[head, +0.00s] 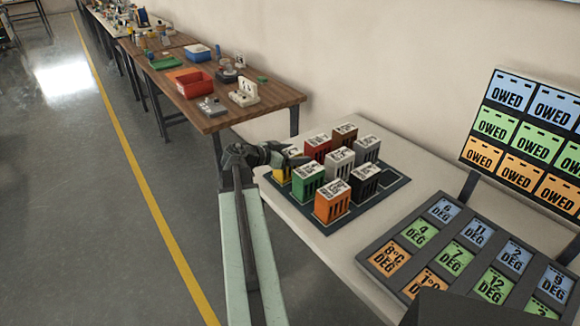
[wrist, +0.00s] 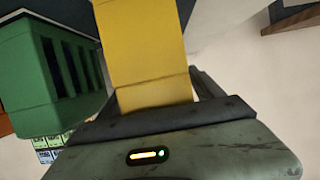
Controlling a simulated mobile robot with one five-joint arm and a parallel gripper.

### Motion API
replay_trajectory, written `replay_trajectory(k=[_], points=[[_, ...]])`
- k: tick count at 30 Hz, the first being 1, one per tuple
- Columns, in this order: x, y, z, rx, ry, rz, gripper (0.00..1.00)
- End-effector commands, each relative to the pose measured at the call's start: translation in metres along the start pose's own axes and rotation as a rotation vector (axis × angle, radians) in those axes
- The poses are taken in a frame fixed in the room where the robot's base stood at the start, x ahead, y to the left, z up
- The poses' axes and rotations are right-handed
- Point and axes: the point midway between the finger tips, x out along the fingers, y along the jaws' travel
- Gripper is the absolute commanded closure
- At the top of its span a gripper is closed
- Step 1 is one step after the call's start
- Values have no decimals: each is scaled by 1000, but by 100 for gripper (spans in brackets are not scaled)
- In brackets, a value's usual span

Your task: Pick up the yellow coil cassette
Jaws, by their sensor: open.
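Red (head: 318,148), brown, grey, white, black and orange cassettes (head: 331,202) crowd the same tray. A panel of degree-marked cards (head: 459,256) lies at the right, with an OWED board (head: 522,140) behind. A wooden bench (head: 205,119) stands at the back left. Floor is clear at the left.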

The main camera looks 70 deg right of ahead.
Motion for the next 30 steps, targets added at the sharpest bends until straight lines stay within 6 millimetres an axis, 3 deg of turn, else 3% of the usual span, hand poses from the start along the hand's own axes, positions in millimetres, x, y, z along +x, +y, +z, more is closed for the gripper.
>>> replay_trajectory(k=[2,9,11,22,30], points=[[-1,0,0,0,0,0,24],[-1,0,0,0,0,1,88],[-1,0,0,0,-1,1,100],[-2,1,-5,0,0,1,100],[-16,1,-43,0,1,2,100]])
